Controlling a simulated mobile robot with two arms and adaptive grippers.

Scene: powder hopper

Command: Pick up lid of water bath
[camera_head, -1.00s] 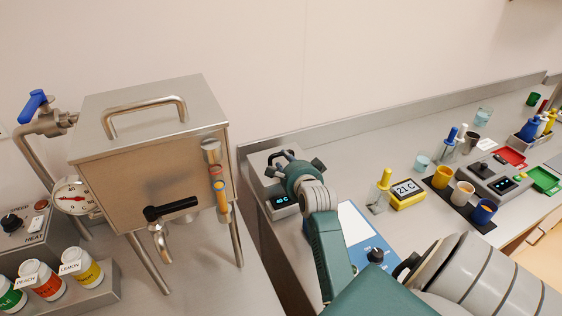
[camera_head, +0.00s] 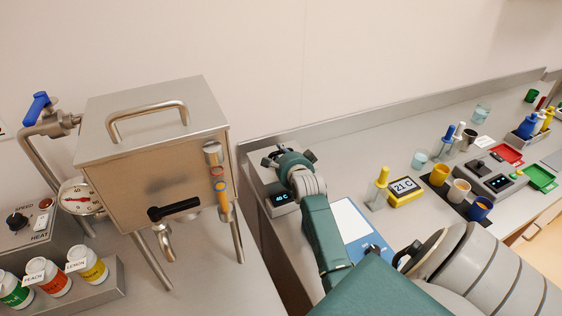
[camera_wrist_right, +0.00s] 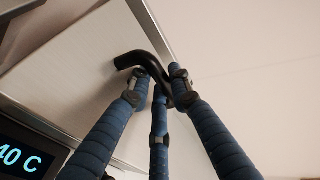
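The water bath (camera_head: 288,196) is a small grey box with a lit display, on the bench in the middle of the head view. Its pale, flat lid (camera_wrist_right: 82,82) has a bent black handle (camera_wrist_right: 130,61) and shows in the right wrist view. My right gripper (camera_head: 288,158) is over the bath and hides most of the lid in the head view. In the wrist view its blue fingers (camera_wrist_right: 159,84) reach the handle, with their tips close around it. I cannot tell whether they are shut on it. My left gripper is not in view.
A steel hopper (camera_head: 150,155) on legs stands left of the bath. A blue-edged panel (camera_head: 355,228), a yellow timer (camera_head: 405,190), cups and bottles lie to the right. The wall (camera_head: 350,60) rises behind the bench. Labelled jars (camera_head: 52,280) are at the lower left.

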